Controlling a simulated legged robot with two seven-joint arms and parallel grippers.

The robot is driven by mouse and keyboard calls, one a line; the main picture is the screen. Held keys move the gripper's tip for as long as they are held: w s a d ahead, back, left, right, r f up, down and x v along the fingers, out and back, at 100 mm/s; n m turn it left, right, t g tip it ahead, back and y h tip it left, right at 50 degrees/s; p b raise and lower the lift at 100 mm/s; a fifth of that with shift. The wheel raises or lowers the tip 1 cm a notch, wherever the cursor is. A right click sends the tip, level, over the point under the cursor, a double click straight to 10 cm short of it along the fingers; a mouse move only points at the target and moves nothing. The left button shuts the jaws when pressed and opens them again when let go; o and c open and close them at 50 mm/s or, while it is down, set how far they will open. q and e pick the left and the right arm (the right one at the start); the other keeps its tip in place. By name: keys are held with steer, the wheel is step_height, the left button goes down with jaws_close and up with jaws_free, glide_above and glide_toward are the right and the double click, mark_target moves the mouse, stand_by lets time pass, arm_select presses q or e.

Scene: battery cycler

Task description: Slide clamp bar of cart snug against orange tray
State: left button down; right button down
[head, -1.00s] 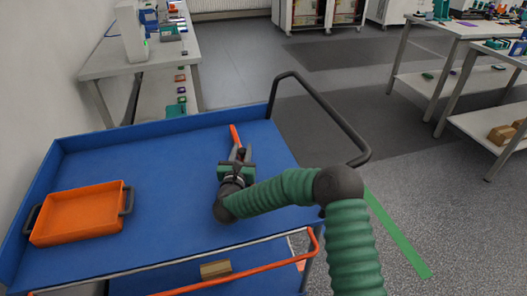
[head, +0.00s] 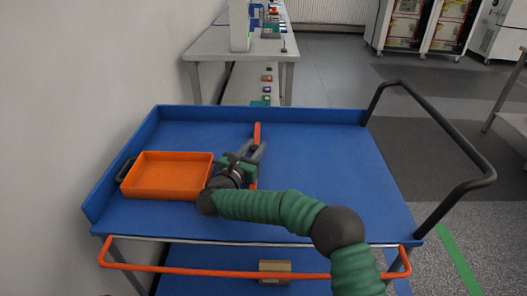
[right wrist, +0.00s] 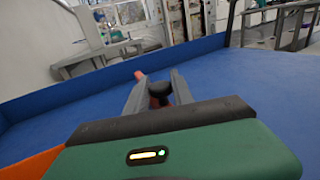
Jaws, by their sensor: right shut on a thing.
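The orange tray (head: 168,192) lies on the left part of the cart's blue top (head: 330,165). The orange clamp bar (head: 257,133) runs front to back to the right of the tray, with a blue gap between them. My right gripper (head: 256,149) is shut on the bar's dark knob, which shows between the fingers in the right wrist view (right wrist: 158,88). The gripper and wrist hide the bar's middle and part of the gap. A corner of the tray (right wrist: 28,166) shows at lower left in the right wrist view. My left gripper is not in view.
The cart has a raised blue rim (head: 290,115), a black push handle (head: 470,185) at right and an orange rail (head: 200,271) in front. A cardboard box (head: 274,267) sits on the lower shelf. A white bench (head: 215,45) stands behind. The top right of the bar is clear.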

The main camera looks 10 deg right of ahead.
steer(key=shift+s+d, duration=0.1)
steer(key=shift+d, duration=0.35)
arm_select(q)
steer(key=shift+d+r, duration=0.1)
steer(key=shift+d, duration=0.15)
arm_select(e)
steer(key=c, duration=1.1)
jaws_free()
steer(key=shift+a, duration=0.15)
steer(key=shift+c, duration=0.2)
arm_select(q)
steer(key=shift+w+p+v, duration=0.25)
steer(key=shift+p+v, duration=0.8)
steer(key=shift+p, duration=0.1)
arm_select(e)
steer(key=v, duration=1.6)
steer(key=shift+s+a, duration=0.25)
steer(key=shift+s, duration=0.05)
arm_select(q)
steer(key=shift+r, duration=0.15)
